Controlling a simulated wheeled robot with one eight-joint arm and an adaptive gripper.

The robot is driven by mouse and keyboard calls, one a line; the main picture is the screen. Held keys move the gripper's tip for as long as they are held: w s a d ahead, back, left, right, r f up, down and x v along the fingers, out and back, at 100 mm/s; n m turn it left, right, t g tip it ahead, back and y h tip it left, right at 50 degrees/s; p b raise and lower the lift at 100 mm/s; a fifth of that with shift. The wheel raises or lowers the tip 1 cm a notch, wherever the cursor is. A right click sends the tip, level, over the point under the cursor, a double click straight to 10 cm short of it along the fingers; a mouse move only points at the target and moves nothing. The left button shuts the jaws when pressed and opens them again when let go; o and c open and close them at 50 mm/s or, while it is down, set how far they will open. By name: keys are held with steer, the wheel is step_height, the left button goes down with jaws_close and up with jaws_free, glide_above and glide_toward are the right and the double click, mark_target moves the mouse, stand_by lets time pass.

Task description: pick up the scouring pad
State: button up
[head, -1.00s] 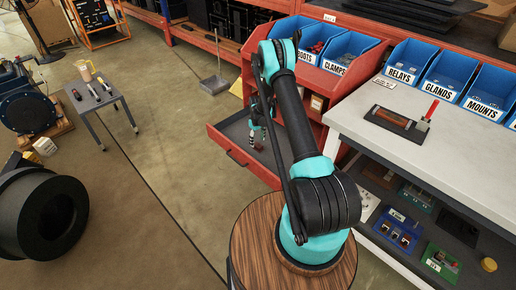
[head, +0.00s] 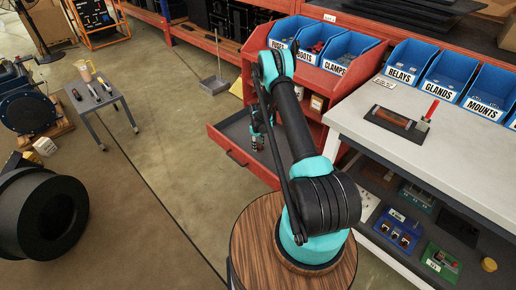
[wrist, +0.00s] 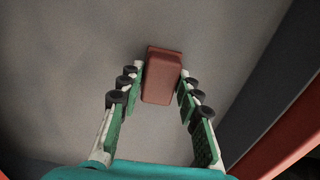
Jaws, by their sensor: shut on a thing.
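The scouring pad is a reddish-brown block (wrist: 161,76) in the wrist view, between the tips of my gripper's two green-padded fingers. My gripper (wrist: 158,88) is shut on it, with a finger against each side. In the head view my gripper (head: 257,141) points down inside the open red drawer (head: 232,158), over its grey floor. The pad is small and mostly hidden by the fingers there. I cannot tell whether it touches the drawer floor.
A red cabinet holds the drawer, with blue bins (head: 349,52) on top. A pale workbench (head: 450,145) with a brown block and red-handled tool on a tray stands right. A small grey table (head: 100,100) stands left. Open floor lies between.

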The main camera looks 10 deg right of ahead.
mark_target(258, 145)
steer(key=shift+c, duration=0.6)
steer(key=shift+r, duration=0.15)
step_height(258, 145, up, 20)
